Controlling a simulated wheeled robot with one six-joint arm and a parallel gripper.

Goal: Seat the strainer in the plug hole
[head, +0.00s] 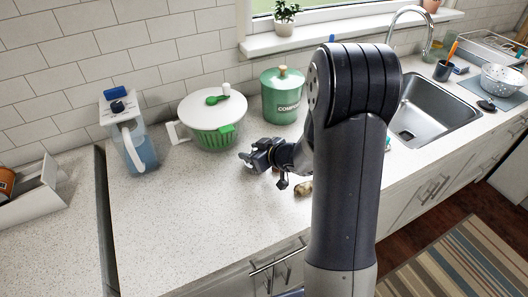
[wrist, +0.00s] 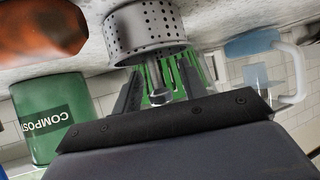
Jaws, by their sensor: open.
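The strainer (wrist: 146,28), a perforated metal basket with a stem, shows in the wrist view, which is upside down. Its basket is at the counter and its stem lies between the jaws of my gripper (wrist: 158,92). The jaws are open; I cannot tell whether they touch the stem. In the head view my gripper (head: 250,160) is low over the counter, in front of the salad spinner, and I cannot make out the strainer there. The sink (head: 432,108) is to the right, partly behind my arm. A small dark round spot on its floor may be the plug hole (head: 407,135).
A green compost bin (head: 283,97), a white-and-green salad spinner (head: 213,122) and a water pitcher (head: 130,140) stand behind my gripper. A brownish item (head: 304,188) lies near it; an orange-brown thing (wrist: 42,28) shows close in the wrist view. The counter's left front is clear.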

